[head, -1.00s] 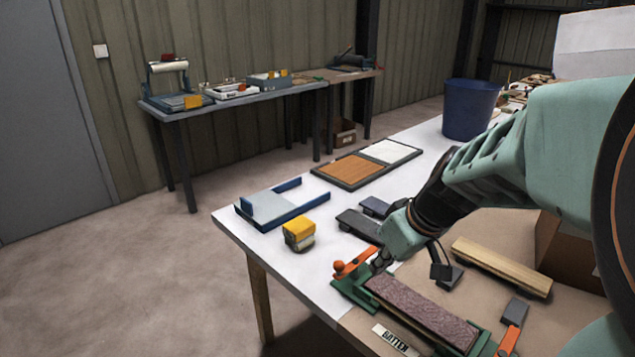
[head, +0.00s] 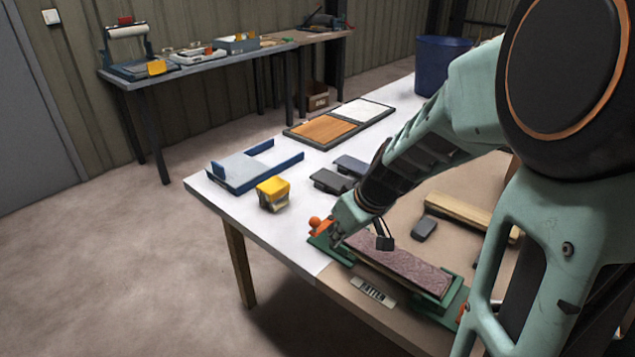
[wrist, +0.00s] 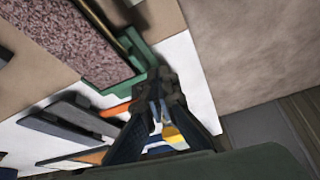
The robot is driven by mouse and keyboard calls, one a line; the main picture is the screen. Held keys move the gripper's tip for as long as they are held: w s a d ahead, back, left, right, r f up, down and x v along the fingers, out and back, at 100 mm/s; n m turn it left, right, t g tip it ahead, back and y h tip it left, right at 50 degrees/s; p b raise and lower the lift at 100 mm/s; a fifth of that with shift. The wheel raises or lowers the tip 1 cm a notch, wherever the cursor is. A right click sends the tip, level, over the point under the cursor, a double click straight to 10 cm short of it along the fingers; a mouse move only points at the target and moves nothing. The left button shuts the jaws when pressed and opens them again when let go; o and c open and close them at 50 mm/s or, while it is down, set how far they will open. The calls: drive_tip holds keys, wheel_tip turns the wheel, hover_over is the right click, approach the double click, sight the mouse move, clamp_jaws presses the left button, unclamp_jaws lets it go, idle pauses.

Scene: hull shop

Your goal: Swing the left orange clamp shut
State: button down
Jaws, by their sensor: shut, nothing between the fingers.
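The left orange clamp (head: 316,223) stands at the left end of the green jig (head: 448,300). Its round orange knob shows in the head view, but most of its lever is hidden behind my gripper. A reddish-brown board (head: 400,264) lies along the jig. My gripper (head: 336,240) is shut and empty, low over the jig's left end, close beside the clamp. In the wrist view my fingertips (wrist: 160,88) are together beside the green jig end (wrist: 148,62), with an orange part (wrist: 116,108) just left of them. I cannot tell whether they touch it.
A second orange clamp (head: 462,313) is at the jig's right end, partly behind my arm. A label plate (head: 373,292) lies in front. A yellow block (head: 272,194), a blue-edged tray (head: 240,172) and dark blocks (head: 332,181) stand behind. A wooden strip (head: 460,212) lies right.

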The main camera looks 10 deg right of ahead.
drive_tip(key=w+a, duration=0.1)
drive_tip(key=w, duration=0.1)
drive_tip(key=w+a, duration=0.1)
drive_tip(key=shift+w+r, duration=0.1)
drive_tip(key=shift+w, duration=0.25)
